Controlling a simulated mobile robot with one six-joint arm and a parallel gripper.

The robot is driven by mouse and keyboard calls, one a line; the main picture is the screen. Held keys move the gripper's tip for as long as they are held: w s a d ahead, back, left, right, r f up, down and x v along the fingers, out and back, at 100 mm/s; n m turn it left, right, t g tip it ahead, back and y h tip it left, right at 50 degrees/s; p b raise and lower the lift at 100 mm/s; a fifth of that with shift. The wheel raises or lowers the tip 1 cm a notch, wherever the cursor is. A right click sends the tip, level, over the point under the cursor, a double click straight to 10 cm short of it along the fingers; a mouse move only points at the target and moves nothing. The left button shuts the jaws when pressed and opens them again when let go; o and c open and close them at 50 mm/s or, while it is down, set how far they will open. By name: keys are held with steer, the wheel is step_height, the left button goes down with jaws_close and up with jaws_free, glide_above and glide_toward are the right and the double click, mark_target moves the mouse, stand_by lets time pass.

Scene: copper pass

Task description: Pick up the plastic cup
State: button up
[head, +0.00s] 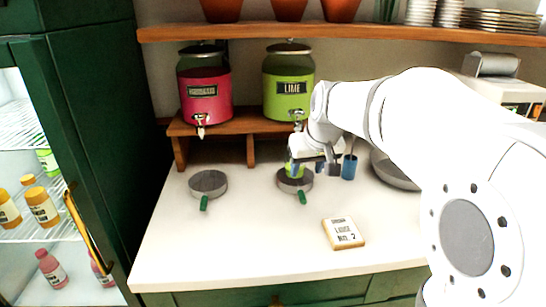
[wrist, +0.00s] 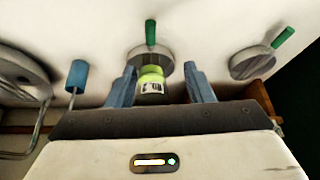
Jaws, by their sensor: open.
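The plastic cup (head: 294,169) is small, with lime green contents or colouring, and stands on a round grey pad with a green handle (head: 304,196) below the lime dispenser. In the wrist view the cup (wrist: 152,84) shows a bright green top and a pale printed label. My gripper (wrist: 160,85) is open, with one blue finger on each side of the cup and a gap visible on both sides. In the head view my gripper (head: 315,166) is beside the cup and covers part of it. The cup's lower part is hidden in the wrist view.
Green lime (head: 288,101) and red (head: 205,100) dispensers stand on a wooden shelf. Another round pad (head: 208,183) lies to the left. A blue-handled item (head: 349,167) and a grey pan (head: 392,170) are at right. A printed sign (head: 343,233) lies in front on the white counter.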

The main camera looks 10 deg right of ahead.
steer(key=o, duration=0.6)
steer(key=w+d+f+t+b, duration=0.1)
steer(key=w+f+b, duration=0.1)
steer(key=w, duration=0.9)
steer(key=shift+w+n+b, duration=0.25)
steer(key=shift+n+b, duration=0.05)
steer(key=shift+b, duration=0.05)
steer(key=shift+o, duration=0.7)
steer(key=shift+w+f, duration=0.15)
steer(key=shift+w, duration=0.15)
steer(key=shift+o, duration=0.9)
steer(key=shift+x, duration=3.6)
